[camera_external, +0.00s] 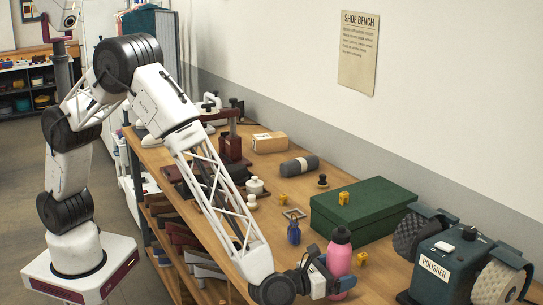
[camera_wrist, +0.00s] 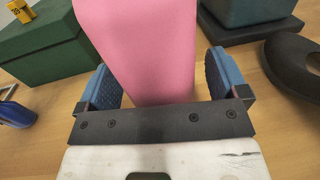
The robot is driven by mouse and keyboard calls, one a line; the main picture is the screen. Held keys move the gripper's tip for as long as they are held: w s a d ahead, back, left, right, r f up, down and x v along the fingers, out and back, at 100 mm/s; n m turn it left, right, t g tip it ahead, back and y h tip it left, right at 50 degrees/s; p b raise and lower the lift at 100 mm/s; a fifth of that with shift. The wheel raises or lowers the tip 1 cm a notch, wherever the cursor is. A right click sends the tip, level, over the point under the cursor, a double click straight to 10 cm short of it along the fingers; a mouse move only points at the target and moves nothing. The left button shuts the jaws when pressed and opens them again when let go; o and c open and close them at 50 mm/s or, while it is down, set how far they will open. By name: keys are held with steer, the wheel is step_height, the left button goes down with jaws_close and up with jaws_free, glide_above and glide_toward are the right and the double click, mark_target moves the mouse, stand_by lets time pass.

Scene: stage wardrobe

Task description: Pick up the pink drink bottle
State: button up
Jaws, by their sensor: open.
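In the wrist view the bottle (camera_wrist: 145,45) fills the middle, between the two blue finger pads of my gripper (camera_wrist: 163,82). The fingers are open, and a gap shows between the right pad and the bottle. The left pad is very close to the bottle; I cannot tell whether it touches.
A green box (camera_external: 362,207) stands behind the bottle, and a polisher machine (camera_external: 442,268) stands to the right. The wooden bench (camera_external: 375,287) is clear just right of the bottle.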

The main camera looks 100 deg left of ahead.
mark_target(328, 261)
steer(key=c, duration=1.3)
steer(key=shift+r, duration=0.25)
steer(key=shift+r, duration=0.9)
steer(key=shift+s+r, duration=0.3)
steer(key=shift+r, duration=0.45)
steer(key=s, duration=0.5)
steer(key=s+a+r, duration=0.1)
steer(key=s, duration=0.9)
steer(key=shift+s+a+r, duration=0.15)
steer(key=shift+s+a, duration=0.05)
steer(key=shift+a, duration=0.15)
